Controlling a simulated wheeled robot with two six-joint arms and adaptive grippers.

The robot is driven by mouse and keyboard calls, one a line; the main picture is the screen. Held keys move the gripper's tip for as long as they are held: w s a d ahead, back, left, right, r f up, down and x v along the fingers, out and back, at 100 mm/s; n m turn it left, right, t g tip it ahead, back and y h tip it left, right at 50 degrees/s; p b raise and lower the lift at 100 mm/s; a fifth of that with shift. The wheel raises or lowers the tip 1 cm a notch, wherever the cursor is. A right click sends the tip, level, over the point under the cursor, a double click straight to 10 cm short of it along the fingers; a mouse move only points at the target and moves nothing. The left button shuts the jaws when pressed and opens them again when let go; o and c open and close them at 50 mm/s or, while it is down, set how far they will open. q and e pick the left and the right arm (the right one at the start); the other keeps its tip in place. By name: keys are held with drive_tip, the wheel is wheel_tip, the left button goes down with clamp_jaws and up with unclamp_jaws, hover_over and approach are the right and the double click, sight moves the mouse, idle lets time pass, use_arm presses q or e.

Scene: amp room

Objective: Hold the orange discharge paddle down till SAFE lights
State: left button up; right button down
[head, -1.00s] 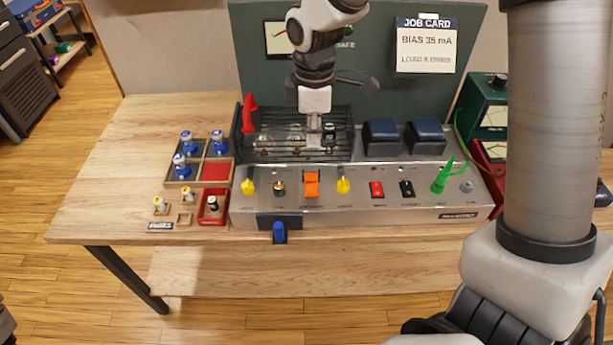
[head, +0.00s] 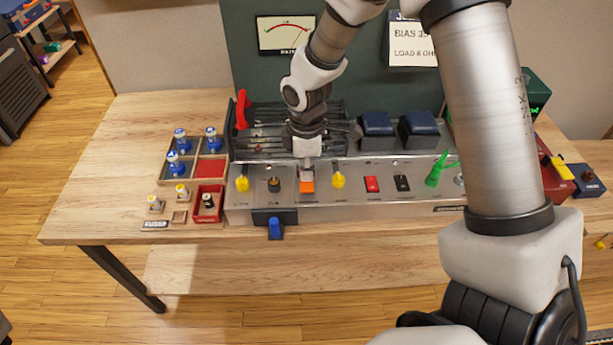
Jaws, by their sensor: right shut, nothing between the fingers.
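The orange discharge paddle (head: 307,187) is on the sloped metal front of the amp chassis (head: 345,208), between a black knob (head: 274,185) and a yellow knob (head: 338,180). My right gripper (head: 307,173) is shut and empty, pointing down at the paddle. Its fingertips cover the paddle's upper part and appear to touch it. I cannot tell how far the paddle is pressed. The SAFE label on the green back panel (head: 235,60) is hidden behind my right arm, so its light cannot be seen. My left gripper is out of view.
A barred cage with a red lever (head: 242,109) stands behind the controls, beside two dark blue blocks (head: 377,124). A meter (head: 284,35) is on the back panel. A tray of blue-topped tubes (head: 180,142) sits left. The table's left end is clear.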

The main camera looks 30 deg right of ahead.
drive_tip(key=shift+f, duration=1.25)
